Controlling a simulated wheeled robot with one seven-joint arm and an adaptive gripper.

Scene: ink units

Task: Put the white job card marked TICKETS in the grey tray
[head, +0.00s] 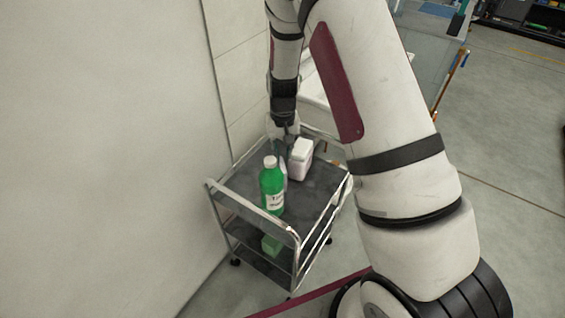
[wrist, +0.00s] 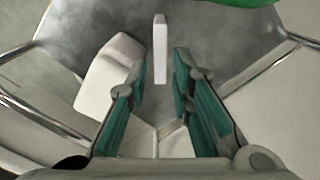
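A thin white upright piece (wrist: 160,48), perhaps the job card, shows in the wrist view between and beyond my fingertips. It stands edge-on, so no TICKETS marking can be read. My gripper (wrist: 160,70) has green finger pads and is open, with gaps on both sides of the white piece. In the head view my gripper (head: 284,150) is low over the top shelf of a trolley, behind a green bottle. A sliver of white shows just beside the bottle there. I cannot make out a separate grey tray in either view.
The metal trolley (head: 235,208) has dark grey shelves and raised rails. The green bottle (head: 271,190) stands on top; its edge shows in the wrist view (wrist: 225,2). A white box (head: 300,160) is close by my gripper, at left in the wrist view (wrist: 108,78). A wall rises left.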

